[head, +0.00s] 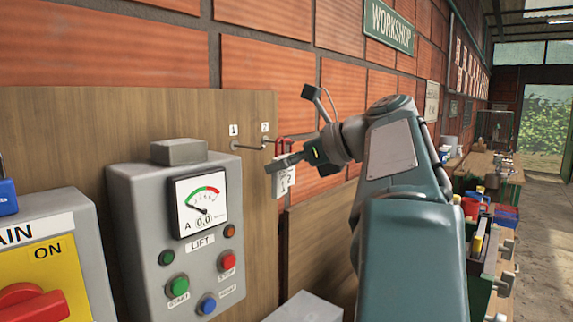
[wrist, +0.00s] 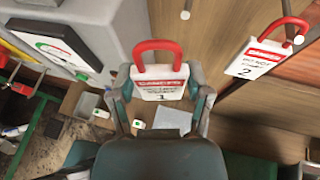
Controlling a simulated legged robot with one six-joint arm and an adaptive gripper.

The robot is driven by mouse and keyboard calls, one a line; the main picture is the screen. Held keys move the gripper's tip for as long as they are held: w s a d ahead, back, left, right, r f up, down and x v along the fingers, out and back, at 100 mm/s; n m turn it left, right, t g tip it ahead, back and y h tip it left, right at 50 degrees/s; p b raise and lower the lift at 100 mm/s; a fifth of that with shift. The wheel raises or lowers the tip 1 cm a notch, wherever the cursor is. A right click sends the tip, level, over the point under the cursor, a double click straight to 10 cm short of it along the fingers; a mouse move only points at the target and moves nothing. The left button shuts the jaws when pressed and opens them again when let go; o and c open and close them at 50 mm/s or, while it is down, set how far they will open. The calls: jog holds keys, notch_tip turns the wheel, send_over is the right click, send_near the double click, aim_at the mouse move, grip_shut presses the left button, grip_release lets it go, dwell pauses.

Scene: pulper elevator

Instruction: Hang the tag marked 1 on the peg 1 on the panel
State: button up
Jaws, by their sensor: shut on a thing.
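The tag marked 1 (wrist: 158,83) is a white card with a red band and a red loop. My gripper (wrist: 160,92) is shut on it, a finger at each side, with the loop free above. The tag marked 2 (wrist: 257,58) hangs by its red loop from a peg at the right of the wrist view. A bare peg (wrist: 185,14) sticks out above the held tag, apart from its loop. In the head view, peg 1 (head: 246,147) is under the label 1. My gripper (head: 280,164) is right of it, overlapping the tags, so they are hard to separate there.
The wooden panel (head: 150,112) carries the pegs. A grey lift control box (head: 140,215) with a gauge and buttons stands out left of the pegs. A yellow main switch box (head: 60,260) is at the far left. A cluttered bench (head: 485,240) lies to the right.

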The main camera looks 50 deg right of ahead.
jog(key=w+f, duration=0.1)
jog(key=w, duration=0.5)
jog(key=shift+w+f, duration=0.3)
jog(key=shift+w, duration=0.1)
dwell(0.5)
jog(key=shift+d, duration=0.1)
dwell(0.5)
jog(key=o, duration=1.1)
